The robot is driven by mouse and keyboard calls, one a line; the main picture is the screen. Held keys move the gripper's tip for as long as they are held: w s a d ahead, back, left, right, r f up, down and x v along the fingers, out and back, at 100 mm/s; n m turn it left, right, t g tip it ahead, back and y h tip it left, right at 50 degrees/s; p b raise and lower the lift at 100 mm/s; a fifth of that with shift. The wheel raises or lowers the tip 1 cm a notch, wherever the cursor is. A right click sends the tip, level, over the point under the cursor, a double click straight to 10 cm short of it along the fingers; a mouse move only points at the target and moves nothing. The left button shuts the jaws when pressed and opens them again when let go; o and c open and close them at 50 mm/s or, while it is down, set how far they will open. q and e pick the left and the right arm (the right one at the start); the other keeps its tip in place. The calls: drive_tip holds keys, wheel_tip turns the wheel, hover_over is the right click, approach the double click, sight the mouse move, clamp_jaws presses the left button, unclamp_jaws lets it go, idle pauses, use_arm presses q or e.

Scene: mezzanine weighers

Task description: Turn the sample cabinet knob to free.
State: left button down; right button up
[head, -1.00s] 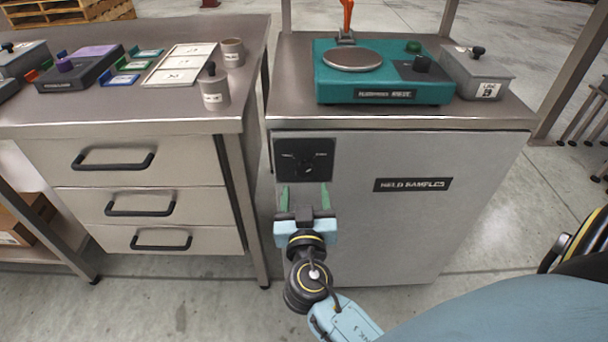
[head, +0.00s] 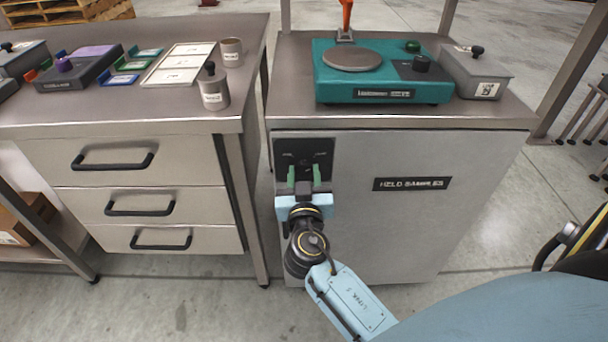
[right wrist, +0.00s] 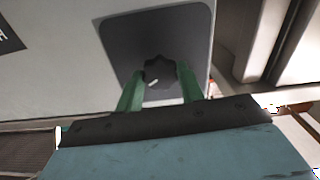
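The sample cabinet (head: 400,235) is a grey box with a black "HELD SAMPLES" label on its front. Its knob (right wrist: 160,72) is dark and scalloped, on a dark plate (head: 318,146) at the cabinet's upper left; a small pale mark shows on it in the right wrist view. In the head view my gripper largely hides the knob. My right gripper (head: 304,174) has its green fingers on either side of the knob; in the right wrist view (right wrist: 160,88) they look open, with slim gaps beside it. The plate's lettering is too small to read. My left gripper is out of view.
A teal scale (head: 335,92) and a grey lidded box (head: 478,72) stand on the cabinet top. A bench with drawers (head: 125,160) stands close on the left, bearing trays, a labelled canister (head: 214,92) and a cup (head: 231,52).

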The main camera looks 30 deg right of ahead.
drive_tip(key=shift+c, duration=0.9)
